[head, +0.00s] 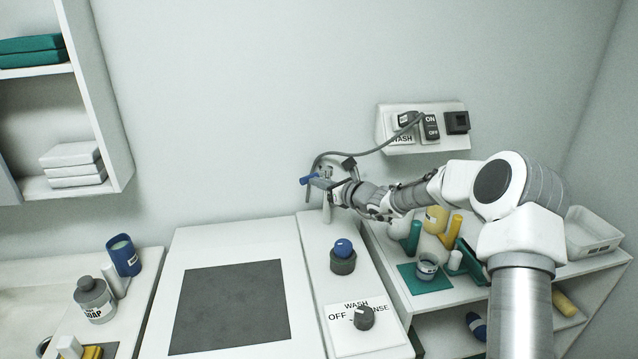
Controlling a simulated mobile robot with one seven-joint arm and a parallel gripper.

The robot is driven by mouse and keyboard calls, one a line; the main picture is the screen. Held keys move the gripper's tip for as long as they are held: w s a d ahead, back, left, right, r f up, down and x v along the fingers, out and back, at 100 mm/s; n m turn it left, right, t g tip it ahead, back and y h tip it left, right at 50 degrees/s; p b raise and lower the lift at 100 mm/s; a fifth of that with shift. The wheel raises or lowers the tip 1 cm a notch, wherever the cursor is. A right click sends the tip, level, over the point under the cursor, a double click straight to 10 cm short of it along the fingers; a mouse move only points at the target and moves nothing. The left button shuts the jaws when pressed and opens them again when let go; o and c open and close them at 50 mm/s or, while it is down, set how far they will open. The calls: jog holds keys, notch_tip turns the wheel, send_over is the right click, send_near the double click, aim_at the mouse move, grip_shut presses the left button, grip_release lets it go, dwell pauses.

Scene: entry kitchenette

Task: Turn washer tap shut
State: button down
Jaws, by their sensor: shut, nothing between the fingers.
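The washer tap (309,179) shows as a small blue handle low on the wall, above the back of the narrow white panel. Its handle points left and slightly down. My arm reaches in from the right, and my gripper (328,183) is shut at the tap, just right of the blue handle. Nothing shows between the fingers. Whether the fingers touch the handle is too small to tell. The gripper hides part of the tap's body.
A wall plate (388,138) with switches and a plugged cable (372,151) is above right; the cable hangs near my gripper. A shelf unit (590,283) with bottles and a bin stands right.

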aim_at(307, 178)
jog(key=shift+w+a+f+b, duration=0.1)
jog(key=shift+a+b, duration=0.25)
jog(key=shift+b, duration=0.1)
jog(key=shift+w+a+b, duration=0.5)
jog(key=shift+a+b, duration=0.2)
jog(key=shift+b, duration=0.1)
jog(key=shift+w+a+b, duration=0.45)
jog(key=shift+a+b, duration=0.25)
jog(key=shift+b, duration=0.05)
jog(key=shift+a+r, duration=0.1)
jog(key=shift+r, duration=0.1)
